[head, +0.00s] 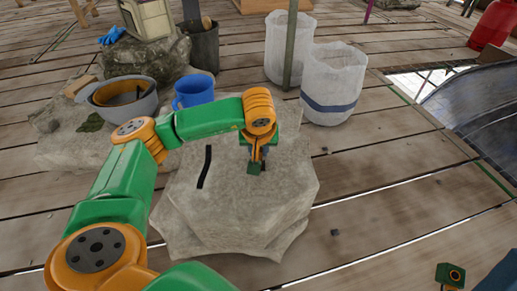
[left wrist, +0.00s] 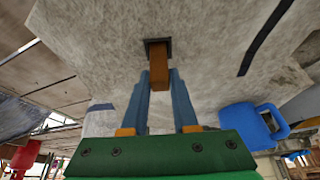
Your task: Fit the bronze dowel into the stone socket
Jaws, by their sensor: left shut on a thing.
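The stone block (head: 240,200) stands in the middle of the head view with a flat top. Its square dark-rimmed socket (left wrist: 157,41) shows in the left wrist view. My left gripper (head: 256,160) points down over the right part of the stone's top. In the left wrist view, its blue fingers (left wrist: 160,88) are shut on the bronze dowel (left wrist: 159,66). The dowel's far end meets the socket mouth; I cannot tell how deep it is. The arm and gripper hide the socket in the head view. My right gripper's fingers do not show.
A black strip (head: 205,167) marks the stone's top. Behind are a blue mug (head: 193,91), a grey bowl (head: 122,98) on a rough slab and white sacks (head: 332,83). A thin pole (head: 291,45) stands behind. Plank floor at right is mostly clear.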

